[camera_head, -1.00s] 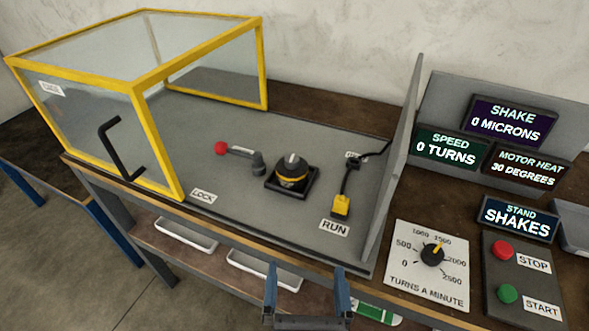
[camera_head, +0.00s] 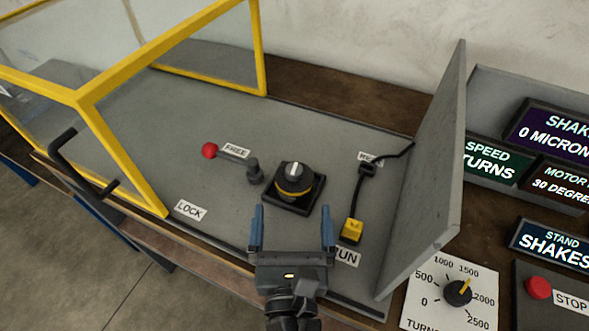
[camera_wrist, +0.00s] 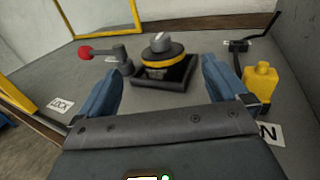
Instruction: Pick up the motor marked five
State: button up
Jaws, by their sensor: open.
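A dark round motor (camera_head: 294,180) with a yellow band and a grey shaft on top sits upright on a square black base on the grey stand plate. No number five can be read on it from here. It also shows in the wrist view (camera_wrist: 160,52), ahead of and between my fingers. My gripper (camera_head: 293,228) is open and empty, its blue fingers just in front of the motor's base, apart from it. The wrist view shows my gripper (camera_wrist: 165,85) with a finger on either side of the view of the motor.
A red-knobbed lever (camera_head: 210,151) points to FREE, left of the motor. A yellow plug (camera_head: 352,230) on a black cable lies right, by the RUN label. A yellow-framed clear guard (camera_head: 85,97) stands left. An upright grey panel (camera_head: 433,170) bounds the right.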

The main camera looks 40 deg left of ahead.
aim_at(294, 180)
jog(key=x, duration=0.4)
jog(key=p+x, duration=0.1)
jog(key=x, duration=0.1)
jog(key=shift+w+a+r, duration=0.15)
jog(key=shift+w+r, duration=0.2)
jog(key=shift+w+a, duration=0.3)
jog(key=shift+w, duration=0.15)
jog(key=shift+c, duration=0.4)
